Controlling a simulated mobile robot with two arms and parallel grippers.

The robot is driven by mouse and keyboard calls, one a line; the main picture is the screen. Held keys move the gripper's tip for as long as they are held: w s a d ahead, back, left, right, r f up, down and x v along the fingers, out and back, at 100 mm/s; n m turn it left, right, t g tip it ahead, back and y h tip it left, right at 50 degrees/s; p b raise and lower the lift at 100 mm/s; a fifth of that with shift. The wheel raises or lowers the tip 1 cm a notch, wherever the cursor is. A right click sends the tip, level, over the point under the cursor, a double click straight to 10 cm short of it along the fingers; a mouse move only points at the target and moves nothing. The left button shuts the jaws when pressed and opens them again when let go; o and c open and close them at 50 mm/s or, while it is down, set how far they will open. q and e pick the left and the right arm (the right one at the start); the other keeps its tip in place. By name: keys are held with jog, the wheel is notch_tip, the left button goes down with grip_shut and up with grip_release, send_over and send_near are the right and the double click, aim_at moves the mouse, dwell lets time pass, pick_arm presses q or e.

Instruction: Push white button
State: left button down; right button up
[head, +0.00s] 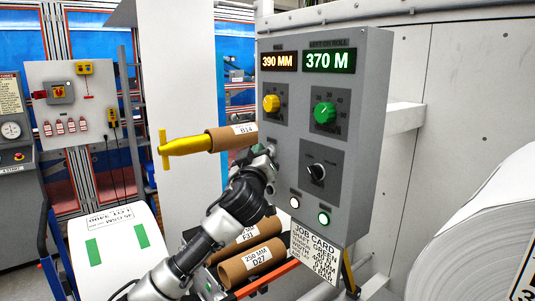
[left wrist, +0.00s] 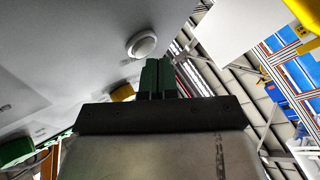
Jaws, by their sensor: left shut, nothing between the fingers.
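The white button (head: 294,203) is at the lower left of the grey control panel's face (head: 338,110). A green-ringed button (head: 324,218) sits to its lower right. My left gripper (head: 272,150) is at the panel's left edge, above the white button's level in the head view. In the left wrist view its fingers (left wrist: 158,78) are shut with nothing between them. There, the round white button (left wrist: 142,44) shows just beyond the fingertips, slightly left. I cannot tell the exact gap, and no contact shows. My right gripper is in neither view.
The panel carries a yellow knob (head: 271,103), a green knob (head: 325,112) and a black selector (head: 317,172). A yellow-ended shaft (head: 185,146) with a cardboard core (head: 232,137) lies behind my arm. A job card (head: 317,252) hangs below. A large white roll (head: 480,225) stands right.

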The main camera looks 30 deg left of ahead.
pick_arm(q)
jog(key=shift+w+d, duration=0.15)
jog(key=shift+w, duration=0.15)
jog(key=shift+s+b, duration=0.3)
jog(key=shift+b, duration=0.05)
jog(key=shift+s, duration=0.1)
jog(key=s+a+b, duration=0.1)
jog(key=s+a, duration=0.1)
jog(key=s, duration=0.3)
jog(key=shift+s+a, duration=0.25)
jog(key=shift+a, duration=0.05)
dwell(0.6)
